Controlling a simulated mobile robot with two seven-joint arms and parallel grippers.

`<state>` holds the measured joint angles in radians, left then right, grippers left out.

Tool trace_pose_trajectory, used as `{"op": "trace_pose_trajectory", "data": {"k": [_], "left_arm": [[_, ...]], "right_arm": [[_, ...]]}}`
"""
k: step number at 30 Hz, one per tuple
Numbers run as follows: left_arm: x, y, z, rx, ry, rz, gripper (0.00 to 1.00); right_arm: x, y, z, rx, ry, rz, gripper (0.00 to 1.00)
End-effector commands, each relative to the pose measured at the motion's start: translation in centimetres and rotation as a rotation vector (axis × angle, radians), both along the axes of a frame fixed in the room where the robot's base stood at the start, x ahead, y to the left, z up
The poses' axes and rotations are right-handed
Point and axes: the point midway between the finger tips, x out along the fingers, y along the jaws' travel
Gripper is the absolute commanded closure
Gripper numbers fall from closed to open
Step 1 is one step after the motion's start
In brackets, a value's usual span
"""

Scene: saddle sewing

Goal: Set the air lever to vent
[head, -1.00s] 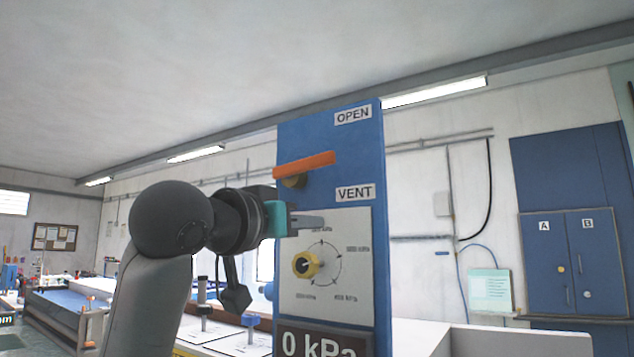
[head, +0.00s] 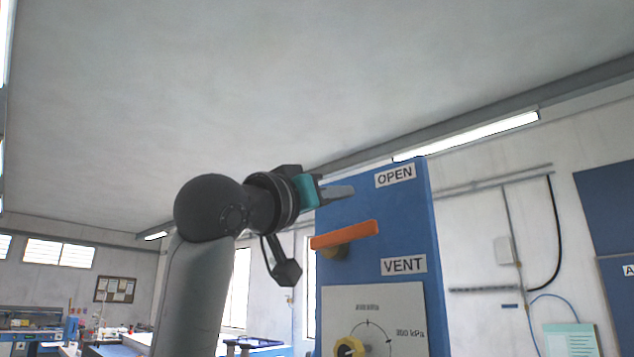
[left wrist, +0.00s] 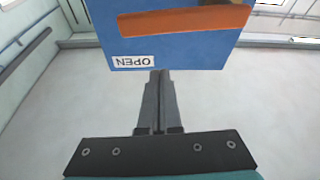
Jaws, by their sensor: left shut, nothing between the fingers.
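The orange air lever (head: 345,235) sits on the blue panel (head: 355,213), on a brass-coloured pivot. It lies nearly horizontal, its right end slightly higher, between the OPEN label (head: 395,176) above and the VENT label (head: 403,265) below. The lever also shows in the left wrist view (left wrist: 185,20), near the top. My left gripper (head: 352,191) is shut and empty. In the head view its fingers appear above the lever, at about the height of the OPEN label. In the left wrist view the fingertips point toward the panel edge by the OPEN label, apart from the lever. My right gripper is not in view.
A yellow knob (head: 349,347) with a pressure dial sits low on the panel, below the VENT label. A blue cabinet (head: 607,215) stands at the far right. The space above the panel is clear.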

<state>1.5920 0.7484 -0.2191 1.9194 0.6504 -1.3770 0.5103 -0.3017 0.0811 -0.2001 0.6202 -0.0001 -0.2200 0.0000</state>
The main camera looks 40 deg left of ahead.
Motion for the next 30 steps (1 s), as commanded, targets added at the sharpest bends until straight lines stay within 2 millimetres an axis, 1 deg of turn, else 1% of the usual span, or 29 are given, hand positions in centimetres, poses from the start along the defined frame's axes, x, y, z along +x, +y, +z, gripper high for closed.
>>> {"op": "trace_pose_trajectory", "data": {"k": [1, 2, 4, 6, 12, 16, 26, 30], "left_arm": [[1.2, -0.1, 0.7, -0.001, 0.004, -0.002, 1.00], [1.8, -0.1, 0.9, -0.001, 0.004, -0.001, 1.00], [1.7, -0.2, -0.6, 0.003, 0.002, 0.002, 1.00], [1.6, -0.2, -1.5, 0.004, 0.001, 0.002, 1.00], [1.5, -0.4, -3.1, 0.002, 0.000, 0.001, 1.00], [1.5, -0.4, -3.4, 0.001, -0.001, 0.000, 1.00], [1.4, -0.5, -3.5, 0.001, -0.001, 0.000, 1.00], [1.5, -0.5, -4.1, 0.001, -0.001, 0.000, 1.00]], "right_arm": [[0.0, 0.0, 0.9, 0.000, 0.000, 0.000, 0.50], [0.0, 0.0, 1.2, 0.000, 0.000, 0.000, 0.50], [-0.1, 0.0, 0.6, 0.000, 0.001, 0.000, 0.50], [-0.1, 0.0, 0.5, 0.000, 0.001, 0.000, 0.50], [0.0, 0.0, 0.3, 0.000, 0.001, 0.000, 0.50], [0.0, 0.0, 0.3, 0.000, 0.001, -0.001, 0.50], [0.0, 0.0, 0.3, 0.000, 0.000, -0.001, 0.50], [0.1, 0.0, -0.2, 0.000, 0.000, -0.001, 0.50]]}}
